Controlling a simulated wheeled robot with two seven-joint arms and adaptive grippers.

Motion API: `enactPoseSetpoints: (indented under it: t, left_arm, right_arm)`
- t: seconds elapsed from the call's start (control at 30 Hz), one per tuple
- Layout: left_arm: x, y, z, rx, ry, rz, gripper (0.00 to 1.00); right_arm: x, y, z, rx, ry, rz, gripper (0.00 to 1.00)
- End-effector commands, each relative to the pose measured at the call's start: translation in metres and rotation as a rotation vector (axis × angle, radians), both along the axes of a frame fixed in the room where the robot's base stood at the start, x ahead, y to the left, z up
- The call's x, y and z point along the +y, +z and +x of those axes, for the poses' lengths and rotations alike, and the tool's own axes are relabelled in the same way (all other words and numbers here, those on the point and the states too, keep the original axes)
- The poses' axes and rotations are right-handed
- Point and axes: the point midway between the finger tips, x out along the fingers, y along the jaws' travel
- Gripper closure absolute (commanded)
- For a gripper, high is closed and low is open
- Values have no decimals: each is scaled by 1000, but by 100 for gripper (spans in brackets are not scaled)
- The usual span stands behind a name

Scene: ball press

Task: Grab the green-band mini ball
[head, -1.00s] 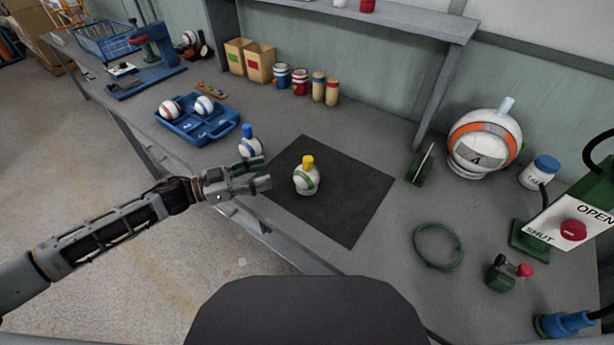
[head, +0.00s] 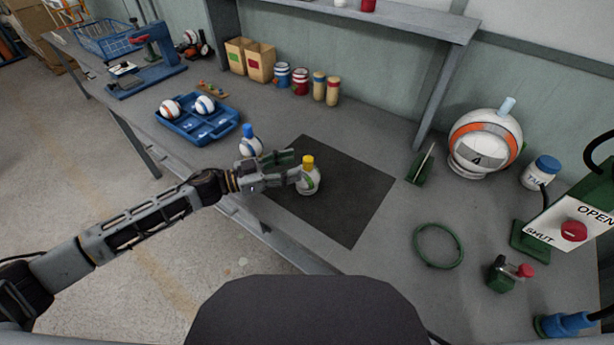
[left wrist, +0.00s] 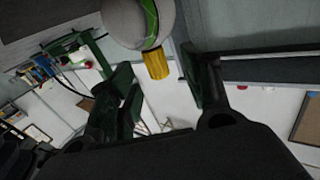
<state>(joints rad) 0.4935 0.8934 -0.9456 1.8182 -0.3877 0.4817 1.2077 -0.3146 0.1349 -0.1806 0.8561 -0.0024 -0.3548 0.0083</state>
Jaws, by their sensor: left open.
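The green-band mini ball (head: 309,182) is white with a green band and a yellow cap on top. It sits upright on the dark mat (head: 352,213). My left gripper (head: 297,168) is open at the ball's left side, with its fingers reaching to it. In the left wrist view the ball (left wrist: 136,22) and its yellow cap show between the two spread fingers (left wrist: 160,88), near the top of the picture. Whether the fingers touch the ball cannot be told. My right gripper is not in view.
A blue-capped mini ball (head: 250,146) stands just behind my left gripper. A blue tray (head: 200,128) with two balls lies further left. A green ring (head: 438,246), a large ball (head: 484,140) and an OPEN/SHUT panel (head: 572,222) stand at the right. The mat's right part is clear.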

Motion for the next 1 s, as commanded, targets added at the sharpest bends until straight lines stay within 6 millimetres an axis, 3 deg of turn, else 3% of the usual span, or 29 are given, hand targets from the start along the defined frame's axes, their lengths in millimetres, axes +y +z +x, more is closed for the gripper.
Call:
enactPoseSetpoints:
  t: [0.57,1.0]
  left_arm:
    - [-8,0,2,-1,0,1,51]
    - [-45,2,11,-1,-1,-1,51]
  right_arm:
    - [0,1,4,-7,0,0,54]
    - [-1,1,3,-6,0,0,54]
